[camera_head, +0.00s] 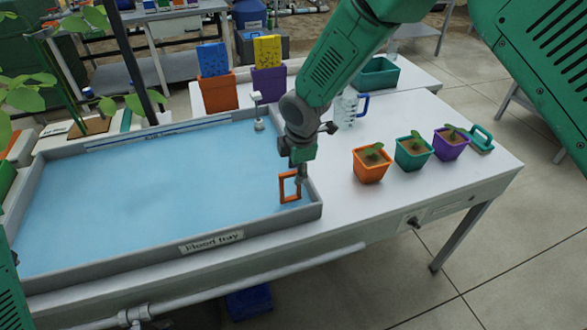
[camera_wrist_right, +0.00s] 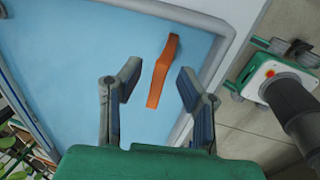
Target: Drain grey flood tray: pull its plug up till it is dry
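The grey flood tray (camera_head: 318,212) holds light blue water across its whole floor. Its front wall has a label reading "Flood tray". The orange plug handle (camera_head: 289,187), a loop, stands up in the water near the tray's front right corner. The plug's base is hidden under the water. My right gripper (camera_head: 297,170) is directly over the handle, pointing down. In the right wrist view its fingers (camera_wrist_right: 158,84) are open, with the orange handle (camera_wrist_right: 162,72) showing in the gap between them, not gripped. My left gripper is out of view; only a green arm part shows at the left edge.
Orange, green and purple seedling pots (camera_head: 412,151) stand on the bench right of the tray. A clear jug (camera_head: 346,108) with a blue handle is behind them. A white-topped upright fitting (camera_head: 258,112) stands at the tray's back right. Leaves overhang the left side.

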